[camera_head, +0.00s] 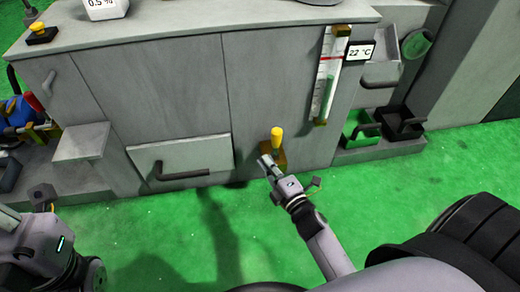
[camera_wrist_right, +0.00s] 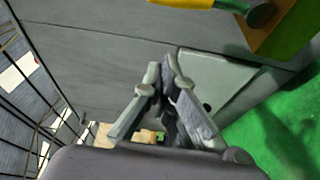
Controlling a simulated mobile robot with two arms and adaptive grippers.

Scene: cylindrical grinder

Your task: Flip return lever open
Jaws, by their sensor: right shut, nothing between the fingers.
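The return lever (camera_head: 277,137) has a yellow handle that stands upright on a brass-coloured mount (camera_head: 280,158) low on the grey cabinet front. In the right wrist view the yellow handle (camera_wrist_right: 183,3) crosses the top edge, partly cut off, with its round pivot (camera_wrist_right: 258,14) to the right. My right gripper (camera_head: 265,162) is just in front of and below the handle, its fingers shut and empty. In the wrist view the fingertips (camera_wrist_right: 165,65) are together, apart from the lever. My left arm shows at the bottom left; its finger state is unclear.
A drawer panel with a dark bar handle (camera_head: 182,175) is left of the lever. A glass gauge (camera_head: 328,75) and a 22 °C display (camera_head: 360,52) are up right. Green and black bins (camera_head: 400,124) stand at the right. The green floor (camera_head: 150,235) in front is open.

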